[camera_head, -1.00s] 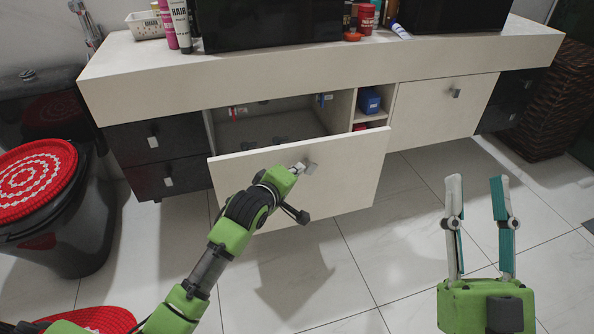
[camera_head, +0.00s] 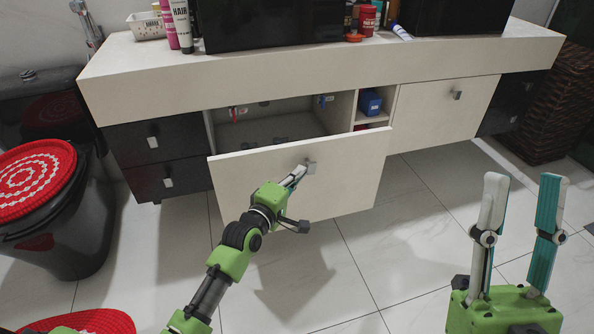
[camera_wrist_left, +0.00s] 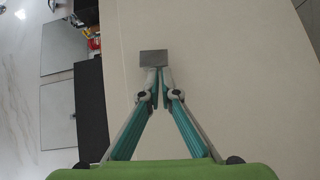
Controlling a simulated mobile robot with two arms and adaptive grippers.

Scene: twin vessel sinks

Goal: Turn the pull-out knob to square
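The pull-out drawer (camera_head: 345,170) stands open, its pale front facing me. A small grey square knob (camera_head: 311,167) sits near the middle of that front. It shows in the left wrist view (camera_wrist_left: 154,58) with its sides nearly in line with the drawer's edge. My left gripper (camera_head: 302,172) reaches the knob from below left. In the left wrist view its fingertips (camera_wrist_left: 158,72) come together at the knob's stem, behind the square face, which hides the exact contact. My right gripper (camera_head: 524,178) is open and empty, raised over the floor at the right.
A closed pale front with a similar knob (camera_head: 457,95) is at the right. Dark drawers (camera_head: 150,145) are at the left. A blue box (camera_head: 371,102) sits in an open shelf.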

